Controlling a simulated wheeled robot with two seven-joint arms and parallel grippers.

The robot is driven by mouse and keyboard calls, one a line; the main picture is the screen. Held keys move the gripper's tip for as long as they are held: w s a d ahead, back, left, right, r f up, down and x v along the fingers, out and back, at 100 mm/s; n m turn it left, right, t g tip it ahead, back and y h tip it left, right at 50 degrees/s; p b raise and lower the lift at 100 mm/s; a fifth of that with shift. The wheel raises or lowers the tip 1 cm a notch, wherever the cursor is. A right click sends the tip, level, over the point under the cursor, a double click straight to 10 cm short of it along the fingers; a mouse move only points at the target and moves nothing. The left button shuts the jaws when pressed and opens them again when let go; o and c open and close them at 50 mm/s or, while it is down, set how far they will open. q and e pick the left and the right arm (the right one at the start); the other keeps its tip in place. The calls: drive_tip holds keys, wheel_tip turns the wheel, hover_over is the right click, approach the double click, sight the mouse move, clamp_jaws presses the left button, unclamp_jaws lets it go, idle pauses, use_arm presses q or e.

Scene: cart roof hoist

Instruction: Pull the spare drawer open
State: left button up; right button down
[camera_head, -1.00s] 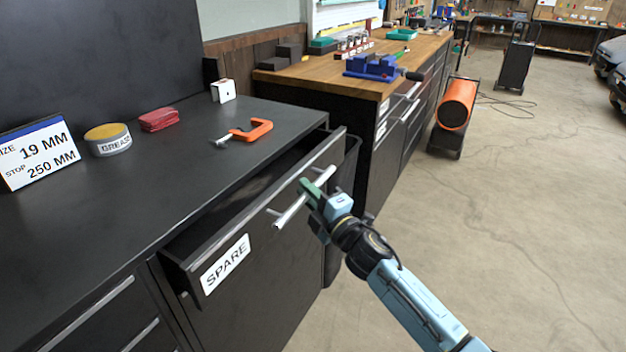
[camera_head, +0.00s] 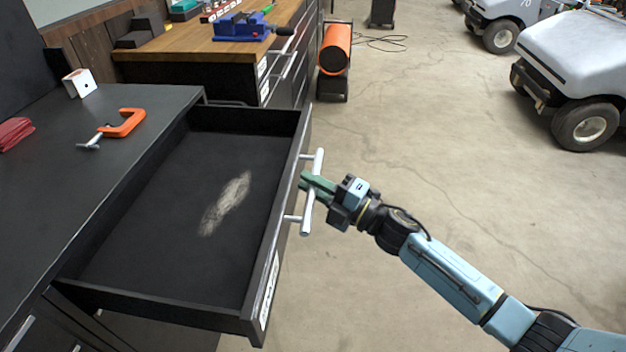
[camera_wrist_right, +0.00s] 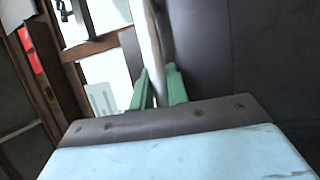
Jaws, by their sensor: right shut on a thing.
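The spare drawer (camera_head: 175,205) stands far out of the black cabinet in the head view. It is empty apart from a pale dusty smear on its floor. Its SPARE label (camera_head: 269,291) shows at a steep angle on the front. My right gripper (camera_head: 309,184) is shut on the drawer's silver bar handle (camera_head: 308,215), near the middle of the bar. In the right wrist view the green fingertips (camera_wrist_right: 158,90) sit on both sides of the handle bar (camera_wrist_right: 150,40). My left gripper is not in view.
On the cabinet top (camera_head: 60,160) lie an orange clamp (camera_head: 122,124), a red cloth-like item (camera_head: 14,133) and a small white block (camera_head: 80,83). A wooden workbench (camera_head: 190,45) with a blue vise (camera_head: 247,27) stands behind. An orange heater (camera_head: 335,50) and a cart (camera_head: 580,75) stand beyond.

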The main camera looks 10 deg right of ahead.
drive_tip(key=shift+s+d, duration=0.1)
drive_tip(key=shift+d, duration=0.1)
drive_tip(key=c, duration=1.4)
unclamp_jaws()
drive_tip(key=shift+o, duration=0.2)
drive_tip(key=shift+d, duration=0.1)
drive_tip(key=v, duration=1.3)
drive_tip(key=shift+s+f, duration=0.1)
drive_tip(key=shift+s, duration=0.05)
